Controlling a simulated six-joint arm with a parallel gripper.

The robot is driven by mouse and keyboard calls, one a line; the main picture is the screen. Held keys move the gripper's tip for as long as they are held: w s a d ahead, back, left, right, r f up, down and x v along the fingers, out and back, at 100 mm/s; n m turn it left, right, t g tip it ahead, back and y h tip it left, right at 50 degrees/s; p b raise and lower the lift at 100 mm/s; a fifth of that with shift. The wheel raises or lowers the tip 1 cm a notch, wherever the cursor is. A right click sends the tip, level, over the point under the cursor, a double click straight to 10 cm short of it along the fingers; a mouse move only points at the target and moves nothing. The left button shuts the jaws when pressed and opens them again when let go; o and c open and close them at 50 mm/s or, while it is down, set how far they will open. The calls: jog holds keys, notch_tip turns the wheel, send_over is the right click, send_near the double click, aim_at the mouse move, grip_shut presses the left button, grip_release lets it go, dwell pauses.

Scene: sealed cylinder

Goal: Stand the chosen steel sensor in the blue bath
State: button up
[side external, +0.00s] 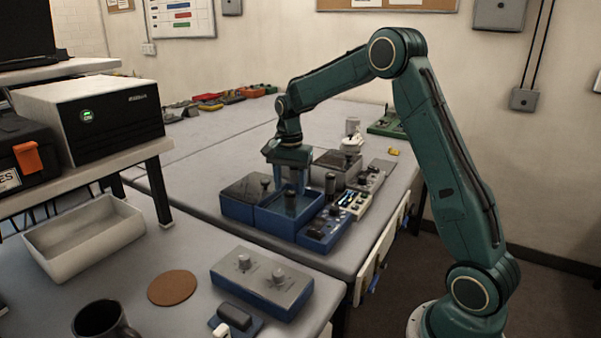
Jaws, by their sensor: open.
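My gripper (291,190) points down with its jaws apart over a blue bath (275,224) on the far bench. A small dark upright cylinder (290,203) shows between and just below the fingers, in the bath's area; I cannot tell whether the fingers touch it. Which sensor is the chosen one cannot be told.
A dark-topped blue box (243,209) adjoins the bath on the left. Control units (354,203) and a dark upright cylinder (330,183) crowd its right. The near bench holds a white tray (85,240), a brown disc (172,287) and a dark mug (100,322).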

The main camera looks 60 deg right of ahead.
notch_tip(320, 180, up, 7)
jog(key=shift+f, duration=0.1)
dwell(0.5)
jog(key=s+a+r+n+t, duration=0.3)
jog(key=s+a+r+n, duration=0.45)
jog(key=s+a, duration=0.4)
jog(key=s+a+f+n+t, duration=0.1)
jog(key=s+n, duration=0.3)
jog(key=s, duration=0.4)
jog(key=s+a+f+n+t, duration=0.1)
jog(key=s+a+n, duration=0.3)
jog(key=s, duration=0.4)
jog(key=shift+s+a+f+t, duration=0.15)
jog(key=shift+s+a+t, duration=0.15)
jog(key=shift+s+a, duration=0.05)
